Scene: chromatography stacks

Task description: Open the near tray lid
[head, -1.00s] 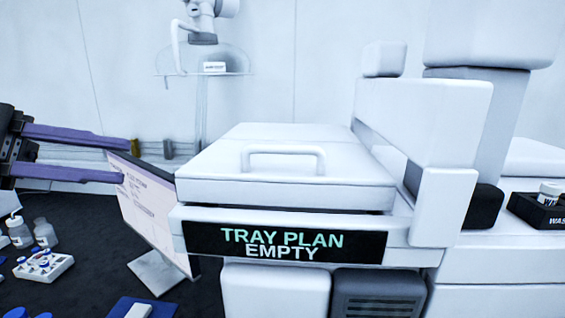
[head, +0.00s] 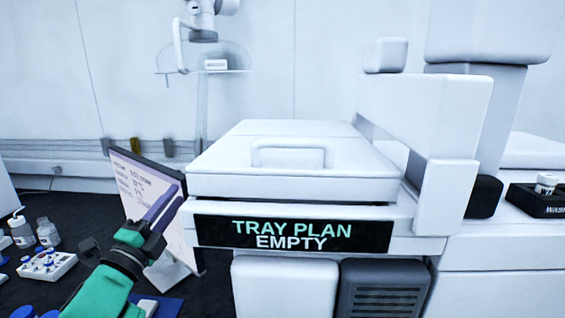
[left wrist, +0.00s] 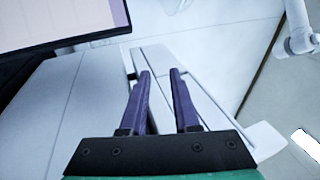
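The white near tray lid (head: 225,165) lies flat and shut on the white unit in the middle of the head view. Its raised bar handle (head: 290,151) stands on top. My left gripper (head: 170,205) is left of the lid's front corner, in front of the tilted screen, and apart from the handle in the head view. In the left wrist view the two purple fingers (left wrist: 160,72) stand apart with nothing clearly held between them. White surfaces and edges lie beyond them; I cannot tell which is the lid. My right gripper is not in view.
A black "TRAY PLAN EMPTY" display (head: 292,234) is below the lid. A tilted screen (head: 137,178) stands at left, near the gripper. White blocks (head: 425,110) rise at the lid's right. A rack of blue-capped vials (head: 46,266) and bottles stand at far left.

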